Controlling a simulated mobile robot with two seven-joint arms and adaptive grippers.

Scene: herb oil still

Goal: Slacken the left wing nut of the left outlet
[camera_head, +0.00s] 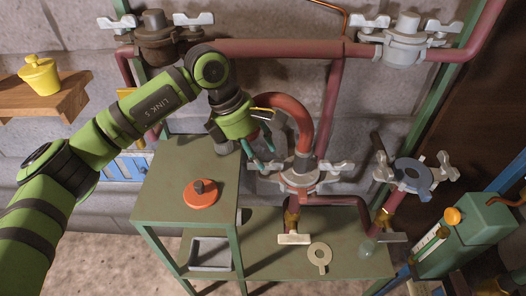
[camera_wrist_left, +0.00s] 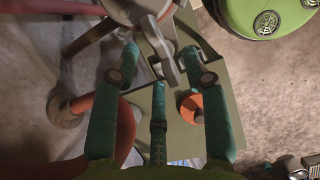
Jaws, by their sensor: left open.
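The left outlet (camera_head: 301,181) is a grey clamped flange under a curved red pipe, with a wing nut on each side. Its left wing nut (camera_head: 262,167) is grey and partly hidden by my fingers; the right wing nut (camera_head: 341,170) is clear. My left gripper (camera_head: 264,160) is open, its teal fingers pointing down right at the left wing nut. In the left wrist view a grey wing nut (camera_wrist_left: 160,45) lies just beyond the fingertips, between them. I cannot tell whether any finger touches it. My right gripper is not in view.
The right outlet (camera_head: 412,174) carries a blue-grey ring. An orange disc (camera_head: 201,194) lies on the green table (camera_head: 165,207). A ring with a tab (camera_head: 320,257) lies on the lower shelf. Red pipes surround the outlet. A yellow pot (camera_head: 40,76) stands on a wooden shelf.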

